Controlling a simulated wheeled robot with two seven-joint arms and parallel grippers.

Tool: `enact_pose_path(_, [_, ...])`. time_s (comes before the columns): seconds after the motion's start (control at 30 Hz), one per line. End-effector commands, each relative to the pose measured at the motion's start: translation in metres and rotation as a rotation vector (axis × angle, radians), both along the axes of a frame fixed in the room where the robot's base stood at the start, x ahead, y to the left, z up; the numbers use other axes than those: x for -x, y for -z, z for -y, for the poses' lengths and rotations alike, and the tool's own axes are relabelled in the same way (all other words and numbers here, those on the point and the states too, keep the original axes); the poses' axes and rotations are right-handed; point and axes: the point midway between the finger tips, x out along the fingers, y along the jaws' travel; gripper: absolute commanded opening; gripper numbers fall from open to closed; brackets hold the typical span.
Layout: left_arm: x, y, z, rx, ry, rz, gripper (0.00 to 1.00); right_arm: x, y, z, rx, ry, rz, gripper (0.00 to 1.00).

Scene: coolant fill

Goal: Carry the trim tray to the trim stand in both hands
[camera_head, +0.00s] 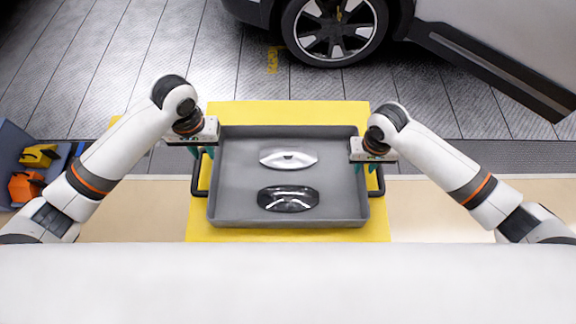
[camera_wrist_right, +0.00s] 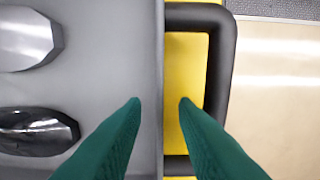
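The trim tray (camera_head: 230,215) is a grey shallow tray lying flat on a yellow surface (camera_head: 290,112). It holds a silver trim piece (camera_head: 272,157) and a dark glossy trim piece (camera_head: 275,199). Black loop handles stick out at its left (camera_head: 196,175) and right (camera_head: 379,182) sides. My left gripper (camera_head: 202,154) is over the tray's left edge near the handle, its green fingers apart. My right gripper (camera_head: 363,170) is over the right edge. In the right wrist view its fingers (camera_wrist_right: 161,100) are open, either side of the tray wall's line, inward of the handle's outer bar (camera_wrist_right: 222,75).
A car with a wheel (camera_head: 335,30) stands beyond the yellow surface. A blue bin (camera_head: 12,150) with orange and yellow items is at the far left. Beige floor (camera_head: 440,215) lies to the right. I cannot tell which thing is the trim stand.

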Motion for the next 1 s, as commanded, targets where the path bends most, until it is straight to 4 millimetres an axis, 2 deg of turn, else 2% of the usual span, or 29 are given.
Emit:
enact_pose_path(0.03, [0.000, 0.000, 0.000, 0.000, 0.000, 0.000, 0.26, -0.002, -0.013, 0.000, -0.001, -0.002, 0.006, 0.26])
enact_pose_path(0.2, [0.000, 0.000, 0.000, 0.000, 0.000, 0.000, 0.26, -0.001, -0.048, 0.000, 0.000, 0.000, 0.005, 0.26])
enact_pose_path(0.4, [0.000, 0.000, 0.000, 0.000, 0.000, 0.000, 0.26, -0.001, -0.075, 0.000, 0.000, 0.000, 0.003, 0.26])
enact_pose_path(0.57, [0.000, 0.000, 0.000, 0.000, 0.000, 0.000, 0.26, 0.000, -0.081, 0.000, 0.000, 0.000, 0.001, 0.26])
enact_pose_path(1.0, [0.000, 0.001, 0.000, 0.000, 0.000, 0.000, 0.26, 0.000, -0.081, 0.000, 0.001, 0.000, 0.000, 0.26])
